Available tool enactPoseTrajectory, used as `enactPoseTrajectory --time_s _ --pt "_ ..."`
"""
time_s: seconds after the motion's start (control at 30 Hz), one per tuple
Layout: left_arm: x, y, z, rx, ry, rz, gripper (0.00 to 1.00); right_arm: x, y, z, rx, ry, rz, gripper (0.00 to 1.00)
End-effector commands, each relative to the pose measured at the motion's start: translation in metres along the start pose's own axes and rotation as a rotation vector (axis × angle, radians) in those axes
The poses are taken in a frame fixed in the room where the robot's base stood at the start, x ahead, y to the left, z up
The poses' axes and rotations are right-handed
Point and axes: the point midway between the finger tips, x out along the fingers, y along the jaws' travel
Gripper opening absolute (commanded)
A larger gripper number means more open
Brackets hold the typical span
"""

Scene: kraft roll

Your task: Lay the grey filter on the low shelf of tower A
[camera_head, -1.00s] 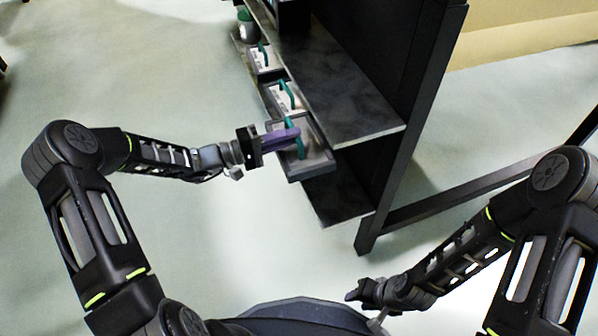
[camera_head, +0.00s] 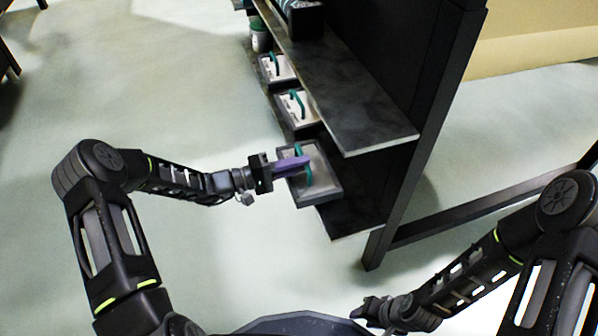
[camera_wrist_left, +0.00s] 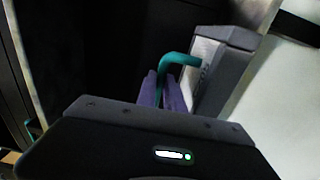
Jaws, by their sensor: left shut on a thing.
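The grey filter (camera_head: 322,178) is a flat, dark-rimmed tray with a pale face and a teal handle. My left gripper (camera_head: 293,165), with purple fingers, is shut on that handle. The filter is at the open front side of the rack, beside the near end of the low shelf (camera_head: 352,213) and partly over it in the picture; I cannot tell whether they touch. In the left wrist view the filter (camera_wrist_left: 222,50) hangs beyond the purple fingers (camera_wrist_left: 163,90). My right gripper (camera_head: 372,309) is low at the bottom, away from the rack; its jaws are unclear.
Two similar filters with teal handles, one nearer (camera_head: 299,110) and one farther (camera_head: 277,68), sit farther along the low shelf. A green-topped jar (camera_head: 261,40) stands beyond them. The upper shelf (camera_head: 350,105) overhangs the low one. A dark upright (camera_head: 412,150) closes the near end.

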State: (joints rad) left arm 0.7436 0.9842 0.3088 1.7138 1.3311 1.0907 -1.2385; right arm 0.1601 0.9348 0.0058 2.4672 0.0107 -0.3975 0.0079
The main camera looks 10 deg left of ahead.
Motion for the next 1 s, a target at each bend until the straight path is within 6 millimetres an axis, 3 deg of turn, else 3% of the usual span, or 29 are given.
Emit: enactPoseTrajectory --time_s 0.17,0.57,0.6,0.8,1.0 --pt "0.0 -0.028 0.0 -0.001 -0.001 0.0 0.0 0.014 0.004 -0.001 0.001 0.006 0.0 0.36" --pt "-0.001 -0.032 0.0 0.0 0.0 0.001 0.0 0.016 0.005 -0.001 0.001 0.007 0.0 0.36" --pt "-0.001 -0.03 0.0 0.0 0.0 -0.001 0.15 0.015 0.004 -0.001 0.001 0.007 0.0 0.36" --pt "-0.001 -0.03 0.0 0.0 0.0 0.0 0.32 0.015 0.004 -0.001 0.001 0.007 0.0 0.36" --pt "-0.001 -0.03 0.0 0.0 0.0 0.0 0.34 0.015 0.004 -0.001 0.001 0.007 0.0 0.36"
